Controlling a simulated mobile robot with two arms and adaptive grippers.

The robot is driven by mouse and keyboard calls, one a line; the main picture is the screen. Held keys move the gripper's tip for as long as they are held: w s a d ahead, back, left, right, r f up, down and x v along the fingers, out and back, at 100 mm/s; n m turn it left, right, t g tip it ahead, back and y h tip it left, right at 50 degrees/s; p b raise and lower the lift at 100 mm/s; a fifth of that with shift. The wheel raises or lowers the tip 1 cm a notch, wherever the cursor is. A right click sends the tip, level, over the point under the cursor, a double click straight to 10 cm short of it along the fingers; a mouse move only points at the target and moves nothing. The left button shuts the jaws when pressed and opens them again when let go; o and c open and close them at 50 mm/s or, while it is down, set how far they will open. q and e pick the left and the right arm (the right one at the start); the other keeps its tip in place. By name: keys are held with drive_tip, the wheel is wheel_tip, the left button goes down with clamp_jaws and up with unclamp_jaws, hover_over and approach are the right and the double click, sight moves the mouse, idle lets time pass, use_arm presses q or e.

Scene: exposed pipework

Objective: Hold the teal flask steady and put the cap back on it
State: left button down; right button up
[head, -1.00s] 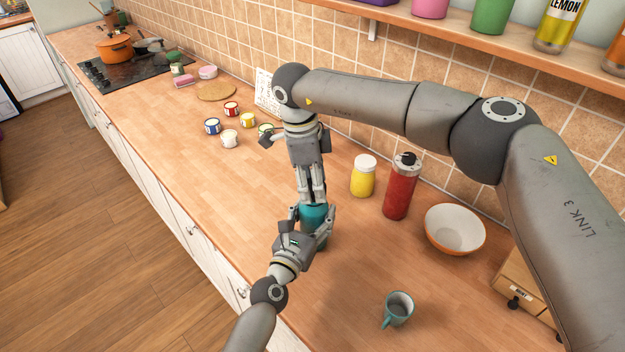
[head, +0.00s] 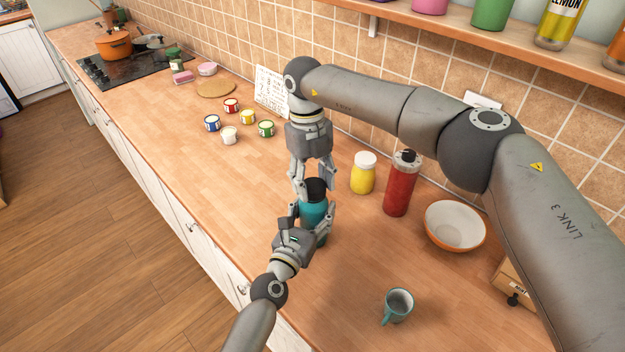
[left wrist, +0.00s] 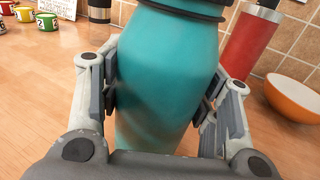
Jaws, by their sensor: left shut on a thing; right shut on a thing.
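The teal flask (head: 314,213) stands upright on the wooden counter. My left gripper (head: 313,210) is shut around its body from the near side. In the left wrist view the flask (left wrist: 165,75) sits between both finger pads of the left gripper (left wrist: 160,92), with a dark band at its upper end. The black cap (head: 315,187) is at the top of the flask, in line with it; I cannot tell how tightly it sits. My right gripper (head: 314,180) points down from above and is shut on the cap, one finger on each side.
A yellow jar (head: 363,176) and a red bottle (head: 402,185) stand close to the right. A bowl (head: 455,227) and teal mug (head: 398,305) are farther right. Several small cans (head: 247,118) stand to the left. The counter's front edge is near my left arm.

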drive_tip(key=m+y, duration=0.1)
drive_tip(key=m, duration=0.6)
drive_tip(key=shift+d+m, duration=0.15)
drive_tip(key=shift+m, duration=0.15)
drive_tip(key=m, duration=0.3)
drive_tip(key=m+y, duration=0.1)
drive_tip(key=m, duration=0.4)
drive_tip(key=shift+d, duration=0.1)
drive_tip(key=m, duration=0.3)
drive_tip(key=shift+t, duration=0.4)
drive_tip(key=m, duration=0.5)
drive_tip(key=shift+t, duration=0.3)
drive_tip(key=shift+s+m, duration=0.1)
drive_tip(key=shift+m, duration=1.4)
drive_tip(key=shift+s+a+m+t, duration=0.35)
drive_tip(key=shift+a+m, duration=0.2)
drive_tip(key=shift+m, duration=0.35)
drive_tip(key=shift+o, duration=0.2)
drive_tip(key=shift+s+m, duration=0.1)
drive_tip(key=shift+m, duration=0.3)
drive_tip(key=shift+w+d+f+m, duration=0.1)
drive_tip(key=shift+w+d+m, duration=0.1)
drive_tip(key=shift+d+m, duration=0.3)
drive_tip(key=shift+a, duration=0.1)
drive_tip(key=o, duration=0.7)
drive_tip(key=shift+w, duration=0.1)
